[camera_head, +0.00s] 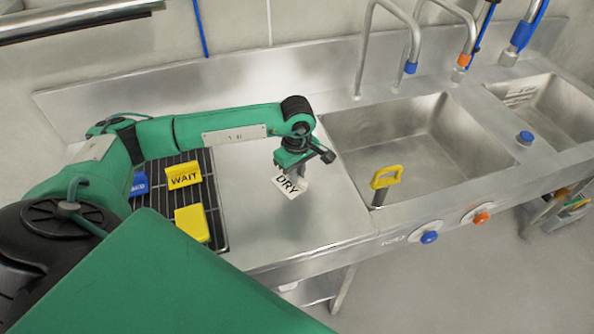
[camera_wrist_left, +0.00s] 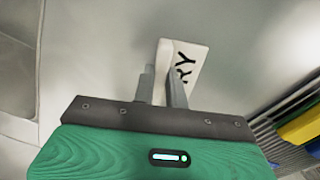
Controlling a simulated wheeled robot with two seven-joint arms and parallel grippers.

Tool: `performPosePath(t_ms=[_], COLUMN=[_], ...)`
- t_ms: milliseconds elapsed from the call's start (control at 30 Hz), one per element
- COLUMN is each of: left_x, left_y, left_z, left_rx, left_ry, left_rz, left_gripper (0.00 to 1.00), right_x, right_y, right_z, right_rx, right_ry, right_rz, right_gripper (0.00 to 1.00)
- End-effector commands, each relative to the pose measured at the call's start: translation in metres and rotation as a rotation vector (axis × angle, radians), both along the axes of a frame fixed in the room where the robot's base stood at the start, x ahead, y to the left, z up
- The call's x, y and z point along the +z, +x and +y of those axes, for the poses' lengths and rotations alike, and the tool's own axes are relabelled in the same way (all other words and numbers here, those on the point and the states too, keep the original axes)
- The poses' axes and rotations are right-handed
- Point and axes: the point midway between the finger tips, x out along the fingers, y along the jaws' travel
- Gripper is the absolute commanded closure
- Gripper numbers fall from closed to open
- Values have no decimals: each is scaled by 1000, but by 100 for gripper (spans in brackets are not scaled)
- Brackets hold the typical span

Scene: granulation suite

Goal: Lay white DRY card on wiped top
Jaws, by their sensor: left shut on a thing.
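The white DRY card (camera_head: 287,187) is at my left gripper (camera_head: 296,176), over the bare steel top (camera_head: 265,225) between the dark rack and the sink. In the left wrist view the card (camera_wrist_left: 190,62) shows the letters RY, with part of it behind the fingers of my left gripper (camera_wrist_left: 162,85). The gripper is shut on the card. I cannot tell whether the card touches the top. My right gripper is not in view.
A dark slatted rack (camera_head: 217,222) at the left holds a yellow WAIT card (camera_head: 183,176), another yellow block (camera_head: 192,223) and a blue piece (camera_head: 139,184). A sink basin (camera_head: 400,140) with a yellow-handled tool (camera_head: 385,180) lies right. The top's front is clear.

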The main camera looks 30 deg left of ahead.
Motion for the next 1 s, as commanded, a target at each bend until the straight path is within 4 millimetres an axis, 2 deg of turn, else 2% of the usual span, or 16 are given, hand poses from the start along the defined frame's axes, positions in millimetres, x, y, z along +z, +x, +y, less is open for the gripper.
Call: performPosePath(t_ms=[233, 267, 367, 767, 800, 1000], left_x=[-4, -4, -2, 3, 5, 45], left_y=[0, 0, 0, 0, 1, 2], left_z=[0, 0, 0, 0, 0, 0], left_rx=[0, 0, 0, 1, 1, 0], left_ry=[0, 0, 0, 0, 0, -1], left_rz=[0, 0, 0, 0, -3, -8], left_gripper=[100, 85, 65, 65, 65, 65], right_x=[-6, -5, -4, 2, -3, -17], right_y=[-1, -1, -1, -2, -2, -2], right_z=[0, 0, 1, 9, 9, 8], right_rx=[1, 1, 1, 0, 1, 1], right_ry=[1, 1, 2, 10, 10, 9], right_rz=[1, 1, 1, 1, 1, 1], right_gripper=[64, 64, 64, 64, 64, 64])
